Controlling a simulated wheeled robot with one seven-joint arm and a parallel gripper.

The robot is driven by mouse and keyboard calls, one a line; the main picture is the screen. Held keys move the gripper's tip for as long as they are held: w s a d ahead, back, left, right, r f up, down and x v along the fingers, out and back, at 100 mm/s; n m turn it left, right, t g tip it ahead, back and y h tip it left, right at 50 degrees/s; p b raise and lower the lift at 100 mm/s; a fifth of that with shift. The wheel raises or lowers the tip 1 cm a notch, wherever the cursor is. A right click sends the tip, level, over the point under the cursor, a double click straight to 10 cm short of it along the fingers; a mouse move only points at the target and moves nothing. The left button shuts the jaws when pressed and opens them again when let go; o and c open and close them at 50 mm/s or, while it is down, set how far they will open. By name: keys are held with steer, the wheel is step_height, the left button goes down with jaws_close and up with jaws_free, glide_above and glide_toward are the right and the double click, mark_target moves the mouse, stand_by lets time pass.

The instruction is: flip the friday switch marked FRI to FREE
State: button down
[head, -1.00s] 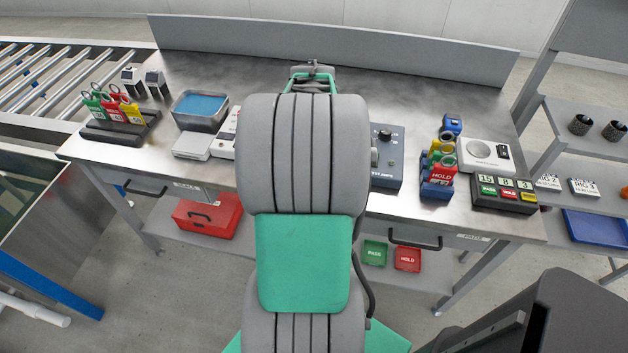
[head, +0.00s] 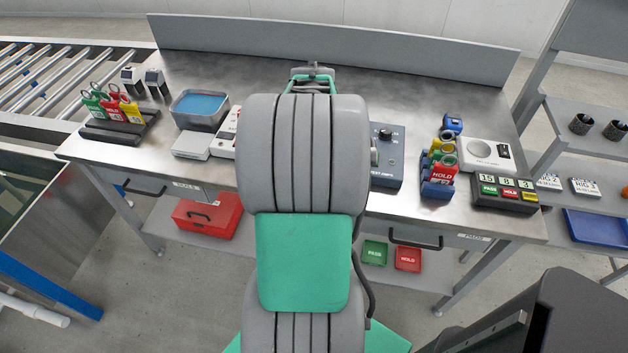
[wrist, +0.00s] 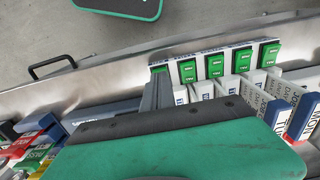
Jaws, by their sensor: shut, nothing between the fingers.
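In the wrist view a white switch panel (wrist: 200,63) carries a row of several green rocker switches, one of them at the right end (wrist: 270,53). The leftmost green switch (wrist: 158,69) is partly covered by my gripper (wrist: 157,80). I cannot read FRI on any switch, and the small marks on the rockers are too small to tell. My gripper's fingers are shut and empty, with their tips at or just before that leftmost switch; I cannot tell whether they touch. In the head view my arm hides the fingers and most of the panel.
White and blue labelled blocks (wrist: 275,105) stand close beside the switch row, some reading TUE and MON. A grey test box (head: 386,150), a blue tag holder (head: 437,185) and a counter (head: 503,193) stand right of my arm.

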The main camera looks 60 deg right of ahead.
steer(key=shift+f+b, duration=0.4)
steer(key=shift+f, duration=0.3)
stand_by(0.3)
steer(key=shift+r, duration=0.1)
step_height(320, 180, up, 7)
steer(key=p, duration=0.5)
stand_by(0.4)
